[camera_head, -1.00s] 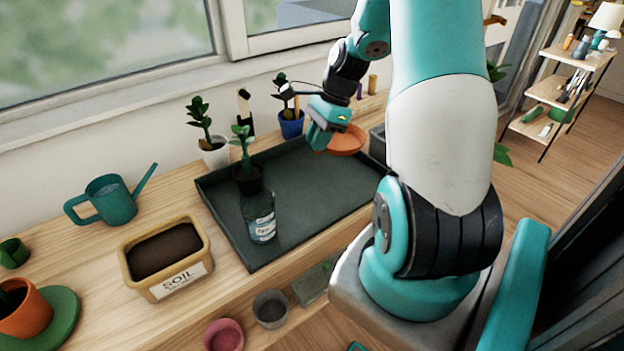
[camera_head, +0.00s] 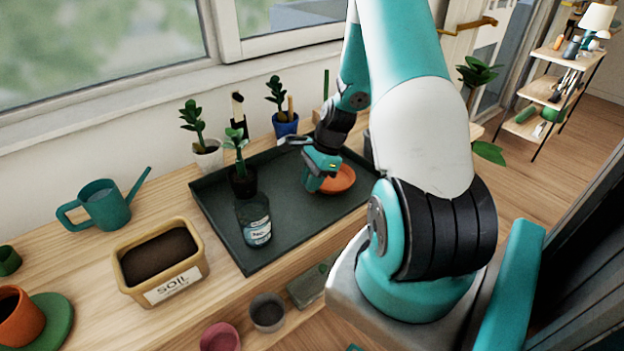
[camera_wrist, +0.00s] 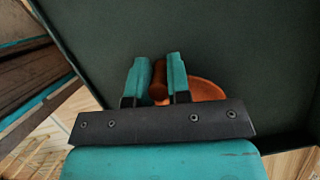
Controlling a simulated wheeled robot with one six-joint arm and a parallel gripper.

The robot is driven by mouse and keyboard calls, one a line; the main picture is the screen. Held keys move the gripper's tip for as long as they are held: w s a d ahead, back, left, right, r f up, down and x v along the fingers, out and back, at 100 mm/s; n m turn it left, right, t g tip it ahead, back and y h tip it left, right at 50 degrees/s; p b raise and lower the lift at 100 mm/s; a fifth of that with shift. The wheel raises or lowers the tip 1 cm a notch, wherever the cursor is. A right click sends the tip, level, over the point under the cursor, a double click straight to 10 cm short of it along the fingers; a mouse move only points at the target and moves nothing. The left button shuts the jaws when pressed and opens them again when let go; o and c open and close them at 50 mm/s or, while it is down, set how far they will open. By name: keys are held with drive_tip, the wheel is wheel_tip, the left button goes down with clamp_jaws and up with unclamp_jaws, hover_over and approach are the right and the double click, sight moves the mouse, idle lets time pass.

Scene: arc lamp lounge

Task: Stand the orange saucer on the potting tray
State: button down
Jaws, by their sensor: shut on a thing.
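The orange saucer (camera_head: 341,180) is at the right part of the dark potting tray (camera_head: 290,212), low over its floor. I cannot tell whether it touches the tray. My gripper (camera_head: 313,184) is at the saucer's left side in the head view. In the wrist view my gripper (camera_wrist: 157,82) is shut on the saucer's rim (camera_wrist: 158,90) between its two teal fingers. More of the saucer (camera_wrist: 206,91) shows to the right, partly hidden behind the gripper's dark plate.
A labelled bottle (camera_head: 254,222) and a dark-potted plant (camera_head: 242,182) stand in the tray's left part. A white-potted plant (camera_head: 207,155) and a blue-potted plant (camera_head: 285,124) stand behind it. A soil box (camera_head: 161,263) and a watering can (camera_head: 104,205) are to the left.

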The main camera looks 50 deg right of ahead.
sight(327, 186)
drive_tip(key=shift+f, duration=0.2)
drive_tip(key=c, duration=1.1)
unclamp_jaws()
drive_tip(key=shift+r, duration=0.2)
drive_tip(key=v, duration=1.2)
drive_tip(key=w+a+r+n, duration=0.1)
drive_tip(key=a+r+n, duration=0.4)
drive_tip(key=a, duration=0.5)
drive_tip(key=w+a+r+n, duration=0.2)
drive_tip(key=a+r+n, duration=0.2)
drive_tip(key=a+n, duration=0.4)
drive_tip(key=s+a+r+n, duration=0.1)
drive_tip(key=s+a+n, duration=0.4)
drive_tip(key=a, duration=0.1)
drive_tip(key=s+a+r+n+g, duration=0.1)
drive_tip(key=s+a+r+n, duration=0.1)
drive_tip(key=s+a+n, duration=0.3)
drive_tip(key=s+a+r+n, duration=0.2)
drive_tip(key=s+a+n, duration=0.3)
drive_tip(key=a+n, duration=0.2)
drive_tip(key=shift+a+r+g, duration=0.15)
drive_tip(key=shift+a+g, duration=0.25)
drive_tip(key=shift+a, duration=0.3)
